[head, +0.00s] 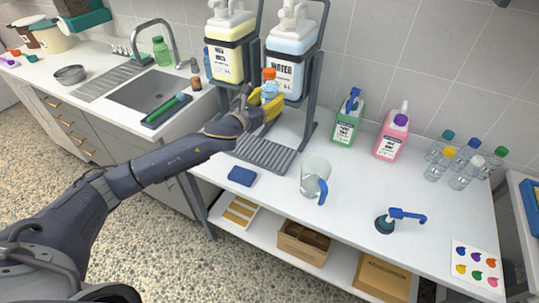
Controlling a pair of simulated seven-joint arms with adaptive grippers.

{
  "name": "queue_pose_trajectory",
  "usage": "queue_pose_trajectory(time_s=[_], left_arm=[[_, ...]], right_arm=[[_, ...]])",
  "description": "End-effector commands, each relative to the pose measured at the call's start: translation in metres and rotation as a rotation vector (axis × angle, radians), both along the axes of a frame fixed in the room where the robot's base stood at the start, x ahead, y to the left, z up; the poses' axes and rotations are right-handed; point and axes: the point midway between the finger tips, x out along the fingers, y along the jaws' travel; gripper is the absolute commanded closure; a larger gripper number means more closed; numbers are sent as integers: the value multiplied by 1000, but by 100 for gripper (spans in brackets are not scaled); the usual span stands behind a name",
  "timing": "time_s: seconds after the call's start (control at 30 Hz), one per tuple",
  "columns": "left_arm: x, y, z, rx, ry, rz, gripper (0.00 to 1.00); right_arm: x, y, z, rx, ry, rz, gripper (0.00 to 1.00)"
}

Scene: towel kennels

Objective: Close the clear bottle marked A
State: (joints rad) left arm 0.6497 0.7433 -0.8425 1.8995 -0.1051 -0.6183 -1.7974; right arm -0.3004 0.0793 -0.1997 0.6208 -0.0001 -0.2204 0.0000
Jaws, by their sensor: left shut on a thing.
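My left gripper (268,99), with yellow fingers, is raised in front of the two dispenser jugs. It is shut around a small clear bottle (269,88) with an orange top (269,74). The fingers hide most of this bottle, and I cannot read any letter on it. I cannot tell whether the orange top is fully seated. Several more clear bottles (461,177) stand at the right of the counter with teal, yellow, white and green caps; no letter is readable on them. My right gripper is not in view.
A yellow-liquid jug (229,66) and a jug marked WATER (285,75) sit on a dark rack over a grey drip tray (265,154). Green (346,128) and pink (389,142) bottles stand behind.

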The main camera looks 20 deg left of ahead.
Motion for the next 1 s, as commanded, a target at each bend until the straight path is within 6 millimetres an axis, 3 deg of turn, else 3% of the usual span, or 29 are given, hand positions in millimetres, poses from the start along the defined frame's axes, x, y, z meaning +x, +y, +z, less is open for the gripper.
queue_pose_trajectory(time_s=[0.33, 0.47, 1.0], left_arm=[[0, 0, 1, -1, -2, 3, 100], [0, 0, -10, -1, 0, 3, 100], [-1, 0, -124, -5, 4, 4, 100]], right_arm=[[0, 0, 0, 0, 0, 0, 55], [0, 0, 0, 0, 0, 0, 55], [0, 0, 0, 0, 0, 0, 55]])
